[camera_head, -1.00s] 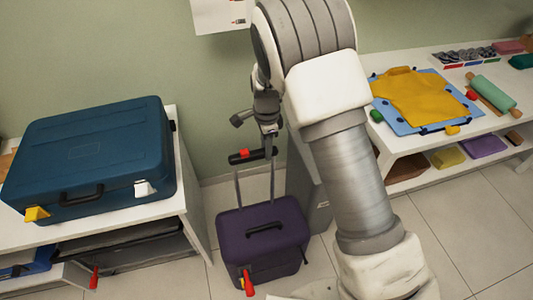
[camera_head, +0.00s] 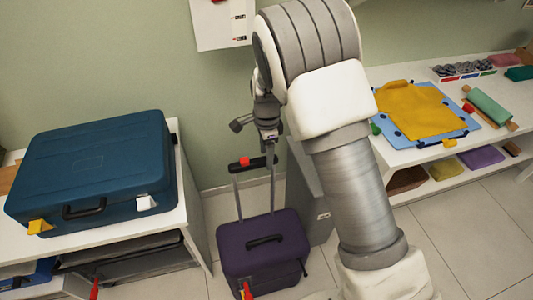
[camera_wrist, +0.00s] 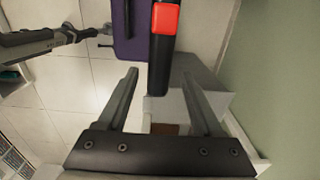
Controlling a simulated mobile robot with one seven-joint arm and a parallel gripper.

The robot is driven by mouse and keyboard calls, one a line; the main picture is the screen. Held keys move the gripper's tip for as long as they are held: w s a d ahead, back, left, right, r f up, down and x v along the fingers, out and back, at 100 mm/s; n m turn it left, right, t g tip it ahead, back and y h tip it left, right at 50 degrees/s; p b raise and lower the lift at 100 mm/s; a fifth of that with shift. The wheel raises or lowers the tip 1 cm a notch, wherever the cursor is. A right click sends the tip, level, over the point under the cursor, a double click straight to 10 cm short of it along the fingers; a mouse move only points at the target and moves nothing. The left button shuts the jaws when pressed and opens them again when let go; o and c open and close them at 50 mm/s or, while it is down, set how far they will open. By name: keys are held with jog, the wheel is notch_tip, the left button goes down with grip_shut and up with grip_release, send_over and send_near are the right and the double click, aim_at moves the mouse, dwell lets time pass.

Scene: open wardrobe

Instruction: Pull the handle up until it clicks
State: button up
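The purple suitcase (camera_head: 264,246) stands upright on the floor. Its two grey rods are raised and carry a black pull handle (camera_head: 240,165) with a red button (camera_head: 245,161). In the head view my gripper (camera_head: 268,156) points down at the handle's right end. In the wrist view the handle (camera_wrist: 160,55) reaches in from the top, with the red button (camera_wrist: 166,18) on it. Its near end lies between the spread fingers of my gripper (camera_wrist: 161,73), with a gap on both sides. Part of the suitcase also shows in the wrist view (camera_wrist: 127,25).
A blue case (camera_head: 95,165) lies on a white shelf unit (camera_head: 190,215) at left. A grey box (camera_head: 312,190) stands right behind the suitcase, partly hidden by my arm. A white shelf (camera_head: 400,156) at right holds a yellow shirt (camera_head: 415,105). Tiled floor is bare at right.

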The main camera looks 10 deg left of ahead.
notch_tip(320, 180, up, 17)
jog(key=shift+r+p, duration=0.2)
jog(key=shift+p, duration=0.2)
dwell(0.4)
